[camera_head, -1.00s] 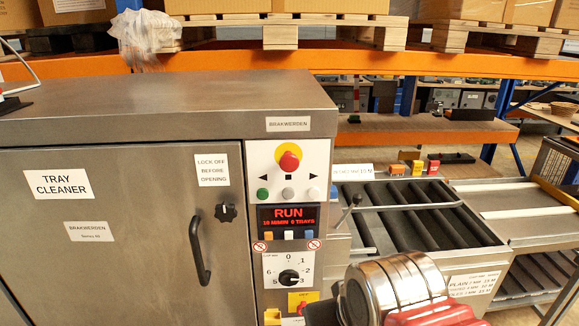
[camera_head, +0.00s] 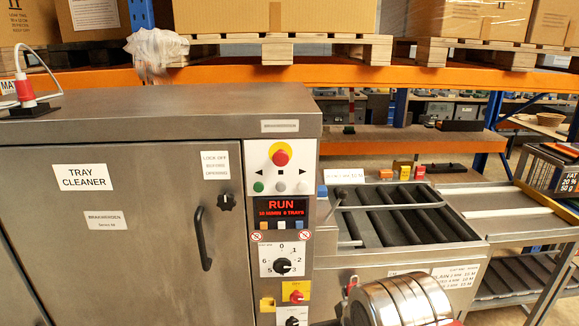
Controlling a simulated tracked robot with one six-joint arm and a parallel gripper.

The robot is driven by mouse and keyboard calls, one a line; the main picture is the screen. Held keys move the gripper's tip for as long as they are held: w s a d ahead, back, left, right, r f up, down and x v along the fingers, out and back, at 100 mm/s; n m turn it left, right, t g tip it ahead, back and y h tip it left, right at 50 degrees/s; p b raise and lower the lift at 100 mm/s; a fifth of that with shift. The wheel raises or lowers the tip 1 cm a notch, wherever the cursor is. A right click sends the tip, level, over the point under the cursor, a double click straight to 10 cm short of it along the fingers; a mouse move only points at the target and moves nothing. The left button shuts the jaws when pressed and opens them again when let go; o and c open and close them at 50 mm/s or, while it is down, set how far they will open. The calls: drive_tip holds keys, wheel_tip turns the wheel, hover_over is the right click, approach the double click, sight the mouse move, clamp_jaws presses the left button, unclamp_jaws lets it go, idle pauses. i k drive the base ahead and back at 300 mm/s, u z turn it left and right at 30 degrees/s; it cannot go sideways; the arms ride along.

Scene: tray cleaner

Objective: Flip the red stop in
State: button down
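A small red block (camera_head: 419,172) stands at the far end of the roller bed (camera_head: 432,213), in a row with a yellow block (camera_head: 405,173) and an orange block (camera_head: 385,175). A blue block (camera_head: 322,191) stands at the bed's near left corner. A red mushroom button (camera_head: 280,158) on a yellow disc is on the tray cleaner's control panel (camera_head: 307,160). A red rotary switch (camera_head: 296,292) on a yellow plate is lower down. Part of my arm shows at the bottom edge, well below and nearer than the blocks. My gripper's fingers are not visible.
The tray cleaner (camera_head: 120,250) fills the left, with a black door handle (camera_head: 203,238) and a RUN display (camera_head: 281,207). A metal bar crosses above the rollers. An orange shelf beam (camera_head: 250,75) with pallets and boxes runs behind.

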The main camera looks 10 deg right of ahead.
sight(280, 158)
drive_tip(key=u, duration=0.85)
drive_tip(key=i, duration=0.6)
drive_tip(key=z, duration=0.05)
